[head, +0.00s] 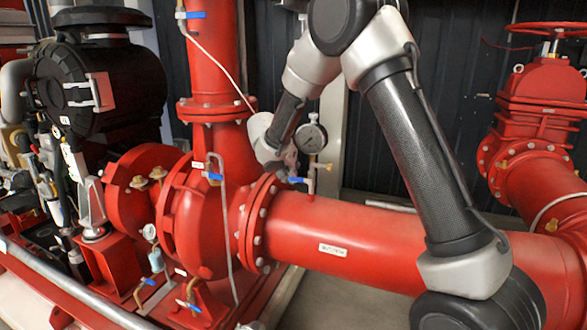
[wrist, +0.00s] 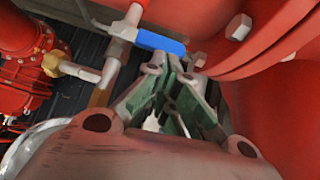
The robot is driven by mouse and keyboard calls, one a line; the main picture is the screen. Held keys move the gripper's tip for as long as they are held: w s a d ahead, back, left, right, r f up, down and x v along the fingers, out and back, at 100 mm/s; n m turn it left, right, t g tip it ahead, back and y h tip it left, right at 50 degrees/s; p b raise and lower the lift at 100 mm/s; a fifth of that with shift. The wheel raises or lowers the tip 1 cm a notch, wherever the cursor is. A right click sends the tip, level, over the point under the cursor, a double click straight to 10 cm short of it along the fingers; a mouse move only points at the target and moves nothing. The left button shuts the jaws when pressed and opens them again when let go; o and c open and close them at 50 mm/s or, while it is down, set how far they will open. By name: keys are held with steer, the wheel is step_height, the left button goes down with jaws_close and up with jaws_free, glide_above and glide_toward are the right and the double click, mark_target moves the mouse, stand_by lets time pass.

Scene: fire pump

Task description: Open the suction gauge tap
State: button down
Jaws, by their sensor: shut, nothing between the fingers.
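The suction gauge tap has a blue lever (head: 297,180) on a thin upright stem that rises from the red suction pipe. A round dial gauge (head: 311,137) sits at the top of this stem. The lever lies crosswise to the stem, its free end pointing left in the head view. The blue lever (wrist: 162,42) also shows in the wrist view, pointing right from the stem. My gripper (wrist: 180,62) is shut and empty, its fingertips close to the lever's free end. I cannot tell whether they touch it. In the head view the fingers are mostly hidden behind my wrist.
The red suction pipe (head: 350,240), marked with a white label, runs right from the bolted flange (head: 262,222). The pump casing (head: 200,230) and another blue-handled tap (head: 213,177) stand left of my gripper. A red valve (head: 540,100) stands at the right. A dark ribbed wall is behind.

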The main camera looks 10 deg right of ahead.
steer(key=shift+w+a+f+h, duration=0.1)
steer(key=shift+a+f+h, duration=0.05)
steer(key=shift+f+h, duration=0.15)
steer(key=shift+w+a+f+n+g+h, duration=0.1)
steer(key=shift+f+n+g+h, duration=0.5)
steer(key=shift+f, duration=0.4)
steer(key=shift+w+a+f+n+g+h, duration=0.1)
steer(key=shift+f+n+g+h, duration=0.25)
steer(key=shift+f+h, duration=0.55)
steer(key=shift+w+a+f+n+g+h, duration=0.1)
steer(key=shift+f+n+g+h, duration=0.4)
steer(key=shift+f, duration=0.6)
steer(key=shift+s+d+f, duration=0.2)
steer(key=shift+d+f, duration=0.05)
steer(key=shift+f, duration=0.35)
steer(key=shift+s+d+f, duration=0.2)
steer(key=shift+f, duration=0.35)
steer(key=shift+r, duration=0.1)
steer(key=shift+r, duration=0.75)
